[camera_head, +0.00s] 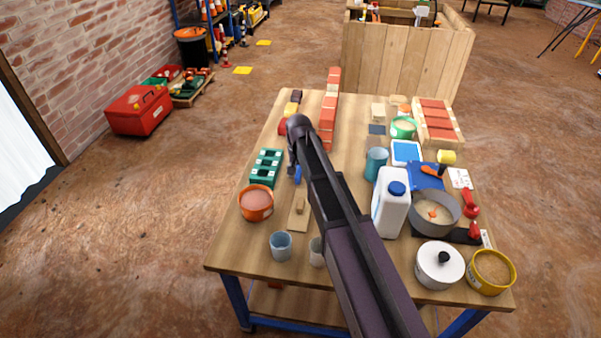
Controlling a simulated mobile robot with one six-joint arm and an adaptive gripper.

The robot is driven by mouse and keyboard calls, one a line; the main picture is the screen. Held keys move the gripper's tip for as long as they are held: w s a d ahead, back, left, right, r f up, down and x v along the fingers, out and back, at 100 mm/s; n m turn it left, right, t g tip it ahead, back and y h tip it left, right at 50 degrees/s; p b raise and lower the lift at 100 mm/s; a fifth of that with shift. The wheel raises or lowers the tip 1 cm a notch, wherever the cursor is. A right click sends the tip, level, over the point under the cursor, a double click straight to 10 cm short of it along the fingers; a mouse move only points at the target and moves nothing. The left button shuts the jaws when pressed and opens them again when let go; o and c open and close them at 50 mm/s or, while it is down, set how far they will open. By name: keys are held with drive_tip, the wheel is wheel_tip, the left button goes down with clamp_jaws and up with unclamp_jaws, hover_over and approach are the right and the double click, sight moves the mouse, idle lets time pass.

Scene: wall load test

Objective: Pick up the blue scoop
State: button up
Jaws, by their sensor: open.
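A small blue piece (297,174), which looks like part of the blue scoop, shows on the wooden table just right of the green block with square openings. My arm hides the rest of it, so its full shape cannot be told. My gripper (292,168) points down right beside and above this blue piece. It is open, and nothing shows held in it. The fingertips are small and partly hidden, so contact with the blue piece cannot be told.
The green block (265,168) and an orange bowl (256,203) stand close left. Red bricks (328,120) line up behind. Right are a white jug (390,205), blue mug (376,162) and pots.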

sight(299, 172)
clamp_jaws()
idle(0.3)
drive_tip(key=shift+r, duration=0.1)
wheel_tip(299, 172, up, 10)
drive_tip(key=p, duration=1)
idle(0.8)
